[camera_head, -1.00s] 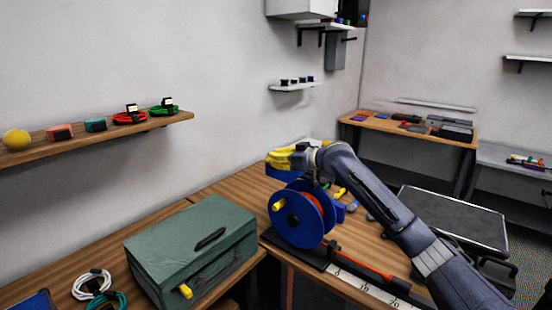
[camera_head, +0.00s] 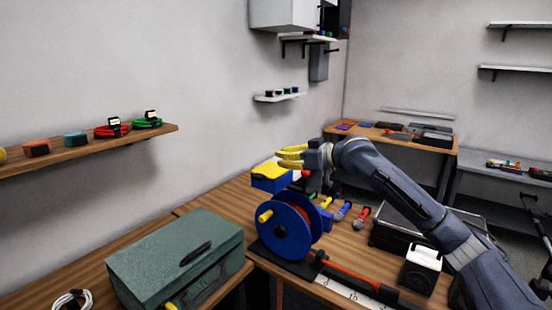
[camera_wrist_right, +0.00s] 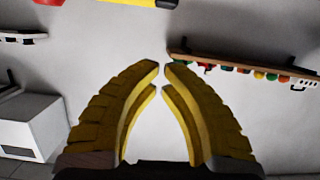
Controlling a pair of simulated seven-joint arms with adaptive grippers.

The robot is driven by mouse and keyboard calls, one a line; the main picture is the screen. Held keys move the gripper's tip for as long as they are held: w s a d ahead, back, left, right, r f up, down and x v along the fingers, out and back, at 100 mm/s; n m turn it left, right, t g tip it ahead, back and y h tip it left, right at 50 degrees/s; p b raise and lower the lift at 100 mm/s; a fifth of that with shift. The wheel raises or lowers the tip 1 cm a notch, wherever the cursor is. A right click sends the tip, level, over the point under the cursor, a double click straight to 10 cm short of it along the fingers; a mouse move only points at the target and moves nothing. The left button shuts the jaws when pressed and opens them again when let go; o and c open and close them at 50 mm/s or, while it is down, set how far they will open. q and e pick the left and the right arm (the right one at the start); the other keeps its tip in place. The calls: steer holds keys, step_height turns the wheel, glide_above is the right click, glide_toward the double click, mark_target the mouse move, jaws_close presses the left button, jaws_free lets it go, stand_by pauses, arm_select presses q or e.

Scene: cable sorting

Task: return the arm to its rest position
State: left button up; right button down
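My right arm comes in from the lower right in the head view. Its yellow-fingered gripper (camera_head: 281,156) points left, in front of the wall and just above a blue box with a yellow top (camera_head: 268,183). In the right wrist view the fingertips (camera_wrist_right: 162,65) nearly meet, with nothing between them. The gripper is shut and empty. My left arm and gripper do not show.
Below the gripper a blue reel (camera_head: 290,226) stands on the wooden bench, with several coloured connectors (camera_head: 343,211) beside it. A green toolbox (camera_head: 170,265) is at the left, a white device (camera_head: 422,268) at the right. A wall shelf (camera_head: 90,147) holds cables.

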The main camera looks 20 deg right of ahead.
steer(key=s+a+f+n+g+h, duration=0.1)
steer(key=s+a+f, duration=0.25)
steer(key=f, duration=0.65)
steer(key=s+a+f+n+h, duration=0.1)
steer(key=s+a+f, duration=0.25)
steer(key=f, duration=0.65)
steer(key=s+a+f+n+g+h, duration=0.1)
steer(key=s+a+f, duration=0.25)
steer(key=f, duration=0.55)
steer(key=s+d+f+m+h, duration=0.15)
steer(key=s+f+h, duration=0.25)
steer(key=s+f, duration=1.05)
steer(key=s+d+f+g+h, duration=0.1)
steer(key=s+d+g+h, duration=0.2)
steer(key=s, duration=0.6)
steer(key=s+d+f+g+h, duration=0.1)
steer(key=s+d+h, duration=0.3)
steer(key=s, duration=0.6)
steer(key=s+a+f+m+g+y, duration=0.1)
steer(key=s+a+f+y, duration=0.1)
steer(key=f, duration=1.4)
steer(key=s+a+f+m+g+y, duration=0.1)
steer(key=a+f+y, duration=0.15)
steer(key=f, duration=1.35)
steer(key=s+f+m+g+y, duration=0.1)
steer(key=s+f+m+g, duration=0.1)
steer(key=s+f, duration=1.7)
steer(key=s+g, duration=0.1)
steer(key=s, duration=0.2)
steer(key=shift+f, duration=0.4)
